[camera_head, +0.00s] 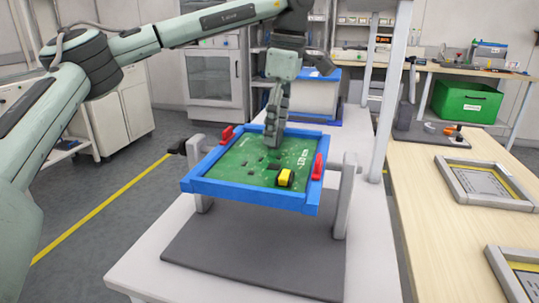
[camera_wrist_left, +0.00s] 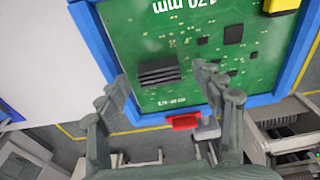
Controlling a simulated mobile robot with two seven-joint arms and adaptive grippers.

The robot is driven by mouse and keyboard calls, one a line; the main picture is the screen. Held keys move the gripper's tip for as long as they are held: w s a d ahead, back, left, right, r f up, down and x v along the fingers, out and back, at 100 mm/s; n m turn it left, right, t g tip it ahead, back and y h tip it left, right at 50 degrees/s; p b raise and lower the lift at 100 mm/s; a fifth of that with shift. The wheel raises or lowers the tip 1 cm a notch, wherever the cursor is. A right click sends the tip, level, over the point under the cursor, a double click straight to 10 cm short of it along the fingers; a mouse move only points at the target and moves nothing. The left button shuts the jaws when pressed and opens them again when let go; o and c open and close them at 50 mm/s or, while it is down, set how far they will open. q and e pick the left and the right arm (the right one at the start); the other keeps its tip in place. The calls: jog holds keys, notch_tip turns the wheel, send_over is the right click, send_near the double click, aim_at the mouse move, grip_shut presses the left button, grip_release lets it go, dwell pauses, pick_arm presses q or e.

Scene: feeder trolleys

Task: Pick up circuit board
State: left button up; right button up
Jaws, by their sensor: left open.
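The green circuit board (camera_head: 243,163) lies in a blue frame (camera_head: 250,198), held above a dark grey mat between two grey posts. It carries dark chips, white lettering and a yellow block (camera_head: 285,178). My left gripper (camera_head: 273,138) points down over the board's far part. In the left wrist view, its two fingers (camera_wrist_left: 165,82) are apart on either side of a black finned part (camera_wrist_left: 158,72) on the board (camera_wrist_left: 165,30). My right gripper is not in view.
Red clips (camera_head: 318,167) sit on the frame's sides, one also at its far left (camera_head: 227,134). A black knob (camera_head: 177,147) sticks out left. A white upright (camera_head: 391,90) stands behind right.

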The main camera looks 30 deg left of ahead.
pick_arm(q)
grip_shut()
dwell(0.5)
jog(key=shift+r, duration=0.15)
